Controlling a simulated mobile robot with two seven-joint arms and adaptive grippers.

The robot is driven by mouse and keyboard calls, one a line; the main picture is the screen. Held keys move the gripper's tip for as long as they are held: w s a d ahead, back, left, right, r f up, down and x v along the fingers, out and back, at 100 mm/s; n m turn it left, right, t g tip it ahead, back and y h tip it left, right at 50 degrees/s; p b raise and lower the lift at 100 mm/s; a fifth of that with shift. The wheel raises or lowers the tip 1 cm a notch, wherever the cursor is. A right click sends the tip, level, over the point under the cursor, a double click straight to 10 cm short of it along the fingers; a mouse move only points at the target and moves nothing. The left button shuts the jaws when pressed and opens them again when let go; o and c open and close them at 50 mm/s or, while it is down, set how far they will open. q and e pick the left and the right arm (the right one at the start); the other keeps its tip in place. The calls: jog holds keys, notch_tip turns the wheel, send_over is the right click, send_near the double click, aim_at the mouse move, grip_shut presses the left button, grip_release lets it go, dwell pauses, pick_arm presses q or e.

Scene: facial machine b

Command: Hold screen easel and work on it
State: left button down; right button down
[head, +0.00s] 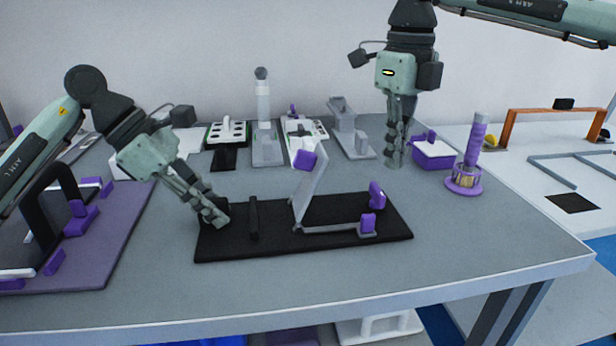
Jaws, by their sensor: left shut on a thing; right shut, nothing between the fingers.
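The screen easel stands on a flat black base (330,245) in the middle of the table. Its tilted grey panel (309,187) has a purple block (304,160) at its top, and a low grey bar (325,229) runs to purple parts (368,224) at the right. A black upright bar (253,218) stands on the base's left part. My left gripper (218,221) is shut at the base's left end, on a dark piece there; its fingertips partly hide it. My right gripper (393,162) is shut and empty, pointing down above the table behind and right of the easel.
A purple board with a black arch (118,235) lies at the left. Grey and white fixtures (268,148) line the back. A purple-and-white box (433,155) and a purple post (472,150) stand at the right. The table front and right front are clear.

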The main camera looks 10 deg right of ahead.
jog(key=shift+d+f, duration=0.45)
jog(key=shift+d, duration=0.25)
jog(key=shift+d+f, duration=0.45)
jog(key=shift+d, duration=0.25)
jog(key=shift+d+f, duration=0.1)
jog(key=shift+d+f, duration=1.1)
jog(key=shift+d, duration=0.3)
jog(key=shift+d+f, duration=0.1)
jog(key=shift+d+f, duration=1.3)
jog(key=shift+d, duration=0.1)
